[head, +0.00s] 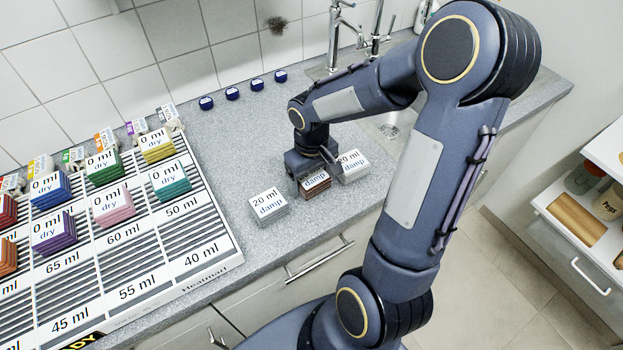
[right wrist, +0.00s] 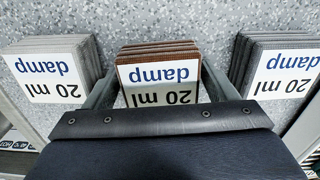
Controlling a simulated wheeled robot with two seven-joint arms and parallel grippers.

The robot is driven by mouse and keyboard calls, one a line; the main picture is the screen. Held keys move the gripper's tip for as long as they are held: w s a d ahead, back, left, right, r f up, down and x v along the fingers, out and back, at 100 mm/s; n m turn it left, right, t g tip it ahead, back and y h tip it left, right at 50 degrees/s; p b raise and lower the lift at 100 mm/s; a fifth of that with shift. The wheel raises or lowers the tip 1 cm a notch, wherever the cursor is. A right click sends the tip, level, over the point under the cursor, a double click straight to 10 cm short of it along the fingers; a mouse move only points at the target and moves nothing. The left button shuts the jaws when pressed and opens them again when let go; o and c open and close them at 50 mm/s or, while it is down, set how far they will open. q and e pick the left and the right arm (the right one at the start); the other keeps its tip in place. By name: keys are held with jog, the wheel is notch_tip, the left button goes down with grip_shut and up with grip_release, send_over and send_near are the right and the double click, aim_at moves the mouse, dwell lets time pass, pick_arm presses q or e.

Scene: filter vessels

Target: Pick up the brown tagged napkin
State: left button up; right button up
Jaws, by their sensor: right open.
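The brown napkin stack (head: 315,183) sits on the grey counter between two grey stacks, with a white tag that reads "20 ml damp". It also shows in the right wrist view (right wrist: 158,78), with the tag upside down. My right gripper (head: 312,172) is low over the brown stack from behind. In the right wrist view my right gripper (right wrist: 157,88) is open, with one finger on each side of the brown stack. I cannot tell whether the fingers touch it. The gripper body hides part of the tag. My left gripper is not in view.
Grey tagged stacks stand close by at left (head: 268,203) and right (head: 351,166). A slatted rack (head: 222,238) with several coloured "0 ml dry" stacks fills the left. Blue caps (head: 232,94) line the wall. A sink with taps (head: 375,45) is behind my arm.

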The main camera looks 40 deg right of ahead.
jog(key=c, duration=0.7)
jog(key=shift+r, duration=0.15)
jog(key=shift+c, duration=0.2)
